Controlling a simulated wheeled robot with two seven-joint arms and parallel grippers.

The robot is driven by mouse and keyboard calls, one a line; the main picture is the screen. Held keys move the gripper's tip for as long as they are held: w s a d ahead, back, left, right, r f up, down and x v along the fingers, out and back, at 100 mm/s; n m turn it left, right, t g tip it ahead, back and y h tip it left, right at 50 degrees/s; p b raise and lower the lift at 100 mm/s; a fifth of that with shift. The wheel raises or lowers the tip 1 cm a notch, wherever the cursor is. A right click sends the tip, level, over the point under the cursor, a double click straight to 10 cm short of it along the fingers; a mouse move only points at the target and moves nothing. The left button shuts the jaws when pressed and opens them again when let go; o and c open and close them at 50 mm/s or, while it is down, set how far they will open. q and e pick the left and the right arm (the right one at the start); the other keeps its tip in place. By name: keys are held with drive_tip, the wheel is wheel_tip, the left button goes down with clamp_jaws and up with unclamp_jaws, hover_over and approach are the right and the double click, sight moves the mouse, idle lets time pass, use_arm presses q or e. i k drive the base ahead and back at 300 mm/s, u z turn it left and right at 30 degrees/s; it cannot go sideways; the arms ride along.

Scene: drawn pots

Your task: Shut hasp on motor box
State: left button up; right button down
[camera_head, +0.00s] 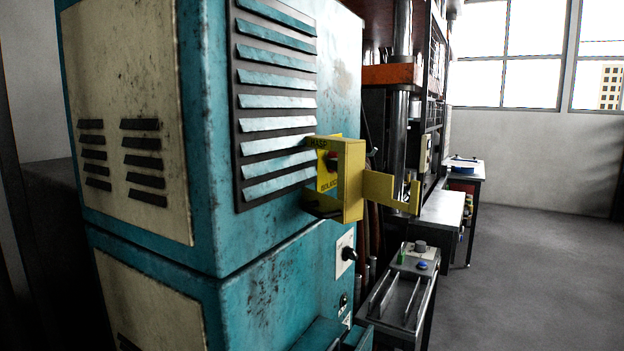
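A yellow motor box (350,180) is fixed to the side of a worn teal machine cabinet. A yellow sign plate with partly readable lettering, including "ISOLATOR", shows at its left, with a dark red part beside it. A yellow hasp (392,190) with a notched end sticks out to the right of the box, swung away from it. Neither of my grippers is in view.
The teal cabinet (270,245) with louvred vents fills the left and middle. A black knob (348,254) sits below the box. A metal stand with buttons (408,275) is at lower right, with workbenches behind. Open grey floor (540,260) lies to the right.

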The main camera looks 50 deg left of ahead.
sight(356, 183)
drive_tip(key=k, duration=0.25)
drive_tip(key=u, duration=1.15)
